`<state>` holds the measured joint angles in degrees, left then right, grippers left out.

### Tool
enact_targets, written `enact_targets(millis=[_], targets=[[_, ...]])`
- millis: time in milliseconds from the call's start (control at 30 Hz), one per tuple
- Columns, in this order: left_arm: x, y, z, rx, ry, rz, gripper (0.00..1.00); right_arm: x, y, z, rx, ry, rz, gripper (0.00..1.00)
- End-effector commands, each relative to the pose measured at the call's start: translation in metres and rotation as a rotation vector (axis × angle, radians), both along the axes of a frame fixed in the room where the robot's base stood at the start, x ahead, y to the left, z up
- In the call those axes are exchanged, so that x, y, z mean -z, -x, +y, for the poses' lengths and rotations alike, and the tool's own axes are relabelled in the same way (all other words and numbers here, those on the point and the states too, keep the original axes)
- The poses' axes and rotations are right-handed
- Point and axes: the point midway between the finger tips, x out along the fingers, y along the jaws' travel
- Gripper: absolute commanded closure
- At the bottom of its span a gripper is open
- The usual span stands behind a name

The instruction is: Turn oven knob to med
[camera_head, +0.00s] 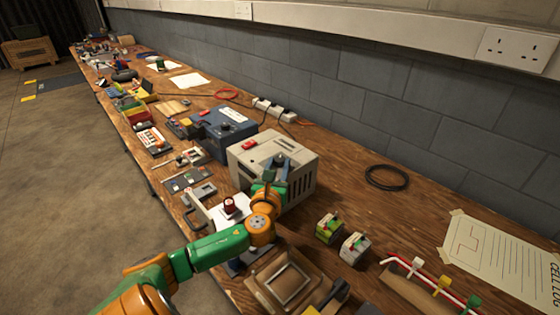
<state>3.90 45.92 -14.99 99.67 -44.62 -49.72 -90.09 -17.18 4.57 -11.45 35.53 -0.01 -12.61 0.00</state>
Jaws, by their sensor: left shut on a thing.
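A cream metal box with side vents (302,178), which looks like the oven, stands on the wooden bench. It has a red switch (249,145) and a dark round knob (279,161) on its sloping face. My left gripper (277,172) reaches up over the front of the box and is shut at the knob. The fingers cover much of the knob, so its pointer and any "med" mark cannot be read. My right gripper is not in view.
A blue box (226,137) with its own knob stands just behind. A dark red knob-like piece (230,205) on a white plate lies by my left forearm.

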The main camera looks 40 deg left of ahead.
Motion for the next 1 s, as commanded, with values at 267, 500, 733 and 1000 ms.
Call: enact_targets(millis=[267,500,733,1000], targets=[[0.007,0.003,0.007,0.259,-0.007,0.004,1.0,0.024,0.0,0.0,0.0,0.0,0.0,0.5],[0.012,0.004,0.012,0.457,-0.005,0.001,1.0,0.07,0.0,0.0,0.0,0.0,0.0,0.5],[0.009,0.004,0.016,0.597,-0.002,-0.007,1.0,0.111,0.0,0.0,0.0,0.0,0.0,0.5],[0.003,0.004,0.018,0.69,-0.002,-0.007,1.0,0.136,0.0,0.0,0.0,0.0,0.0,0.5]])
